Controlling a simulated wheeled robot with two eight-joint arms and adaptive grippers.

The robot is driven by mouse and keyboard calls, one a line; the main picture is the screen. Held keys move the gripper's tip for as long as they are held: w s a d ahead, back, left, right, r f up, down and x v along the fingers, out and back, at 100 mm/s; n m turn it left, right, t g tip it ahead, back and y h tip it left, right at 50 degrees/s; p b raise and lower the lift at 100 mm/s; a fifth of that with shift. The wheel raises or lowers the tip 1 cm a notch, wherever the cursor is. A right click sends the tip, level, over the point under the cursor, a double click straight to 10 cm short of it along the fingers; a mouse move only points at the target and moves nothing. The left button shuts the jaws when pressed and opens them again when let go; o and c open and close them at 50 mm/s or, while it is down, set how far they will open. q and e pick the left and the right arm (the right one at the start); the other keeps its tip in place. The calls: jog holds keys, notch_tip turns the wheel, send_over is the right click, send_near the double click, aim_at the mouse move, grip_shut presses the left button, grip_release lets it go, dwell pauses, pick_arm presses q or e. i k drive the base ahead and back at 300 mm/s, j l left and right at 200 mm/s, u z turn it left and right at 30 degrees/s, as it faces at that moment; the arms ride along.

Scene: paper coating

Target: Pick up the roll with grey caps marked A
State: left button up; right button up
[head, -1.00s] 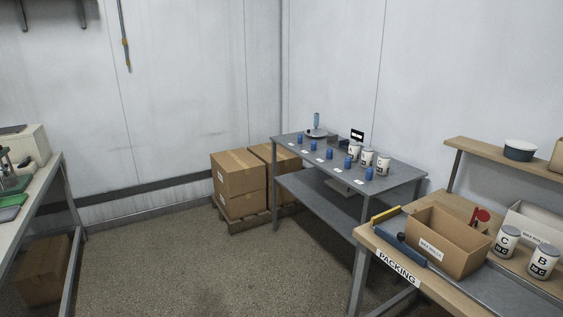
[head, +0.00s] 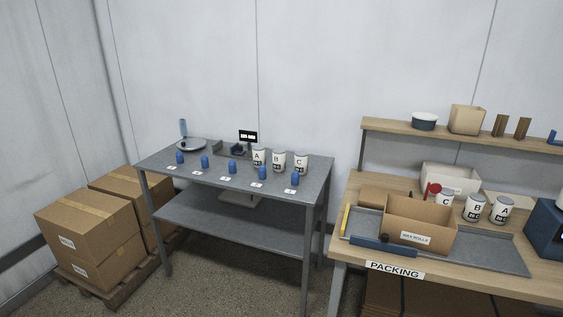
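A white roll marked A (head: 259,157) stands upright on the grey table, left of rolls marked B (head: 279,161) and C (head: 301,163). A second white roll marked A (head: 501,210) stands upright on the packing table, right of rolls marked B (head: 474,208) and C (head: 445,199). Their end caps are too small to tell the colour of for certain. Neither of my grippers is in view.
The grey table (head: 220,180) also holds several blue pieces (head: 233,167) along its front edge, with labels. On the packing table (head: 350,262), an open cardboard box (head: 420,223) stands before the rolls. Stacked cartons (head: 85,225) stand on a pallet at left.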

aim_at(502, 206)
jog(key=j, duration=0.35)
jog(key=z, duration=1.5)
jog(key=i+l, duration=0.25)
jog(key=i, duration=0.2)
jog(key=i+l, duration=0.2)
jog(key=i, duration=0.25)
jog(key=i+l, duration=0.25)
jog(key=i, duration=0.2)
jog(key=i+l+z, duration=0.1)
jog(key=i+l, duration=0.15)
jog(key=i, duration=0.2)
jog(key=i+l, duration=0.2)
jog(key=i, duration=0.25)
jog(key=i+l, duration=0.2)
jog(key=i, duration=0.3)
